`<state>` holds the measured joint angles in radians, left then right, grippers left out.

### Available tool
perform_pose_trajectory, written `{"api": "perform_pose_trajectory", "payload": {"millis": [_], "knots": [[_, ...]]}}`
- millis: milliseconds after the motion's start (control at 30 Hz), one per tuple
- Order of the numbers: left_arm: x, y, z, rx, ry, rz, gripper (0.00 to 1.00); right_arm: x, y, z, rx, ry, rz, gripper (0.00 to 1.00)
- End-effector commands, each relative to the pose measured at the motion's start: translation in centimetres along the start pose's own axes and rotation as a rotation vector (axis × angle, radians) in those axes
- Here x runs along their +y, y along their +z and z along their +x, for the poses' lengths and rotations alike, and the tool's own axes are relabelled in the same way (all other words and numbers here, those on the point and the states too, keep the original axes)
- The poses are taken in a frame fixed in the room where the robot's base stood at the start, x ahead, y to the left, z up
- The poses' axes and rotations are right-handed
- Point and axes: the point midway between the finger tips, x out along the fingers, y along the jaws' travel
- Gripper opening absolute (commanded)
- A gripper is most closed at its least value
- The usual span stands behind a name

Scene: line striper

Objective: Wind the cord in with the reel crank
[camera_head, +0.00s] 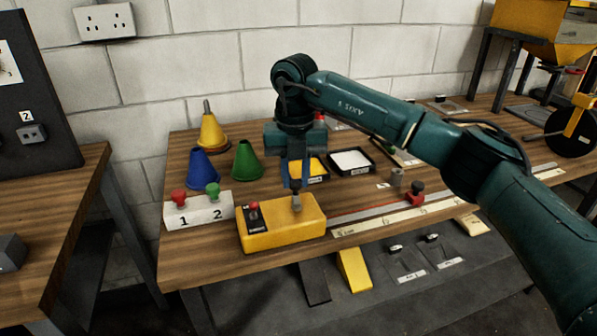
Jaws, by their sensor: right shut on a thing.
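A yellow box (282,233) stands near the front edge of the wooden workbench, with a black panel carrying a red knob (253,209) on its left part. A small grey upright handle (296,203), apparently the reel crank, stands on the box's right part. My right gripper (295,187) points straight down from above and is shut on the top of this handle. My left gripper is not in view.
A white block (199,212) with red and green buttons stands left of the box. Blue, green and yellow cones (211,131) stand behind it, and black-rimmed trays (350,161) behind the gripper. A pale ruler strip (395,217) lies along the front edge. Pedals (354,270) are below.

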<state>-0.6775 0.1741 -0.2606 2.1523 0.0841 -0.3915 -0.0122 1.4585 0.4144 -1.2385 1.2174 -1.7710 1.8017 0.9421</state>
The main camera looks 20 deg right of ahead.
Motion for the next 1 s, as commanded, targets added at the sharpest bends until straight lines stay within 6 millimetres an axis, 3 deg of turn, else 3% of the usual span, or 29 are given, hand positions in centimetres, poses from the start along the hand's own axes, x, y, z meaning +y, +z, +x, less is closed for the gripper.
{"api": "perform_pose_trajectory", "payload": {"millis": [1000], "knots": [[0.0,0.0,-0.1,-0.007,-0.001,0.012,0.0,2.4,-1.2,-0.1,-0.002,-0.001,-0.969,0.0]]}}
